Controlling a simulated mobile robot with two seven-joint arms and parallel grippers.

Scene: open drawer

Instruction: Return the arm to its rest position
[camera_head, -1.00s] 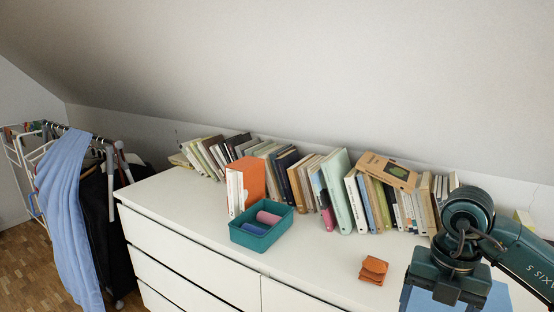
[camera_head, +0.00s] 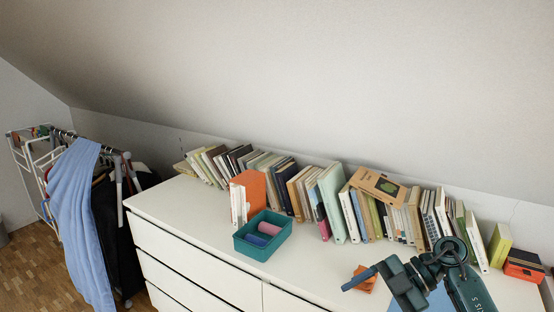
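My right arm comes in at the lower right corner, bent over the front right part of the white dresser (camera_head: 190,225). My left gripper is not in view.
A teal bin (camera_head: 262,253) holding rolled pink and blue items stands mid-dresser by an orange file box (camera_head: 250,189). Books (camera_head: 331,203) line the back wall. A blue flat surface (camera_head: 437,297) lies under my arm. Clothes (camera_head: 75,220) hang at left.

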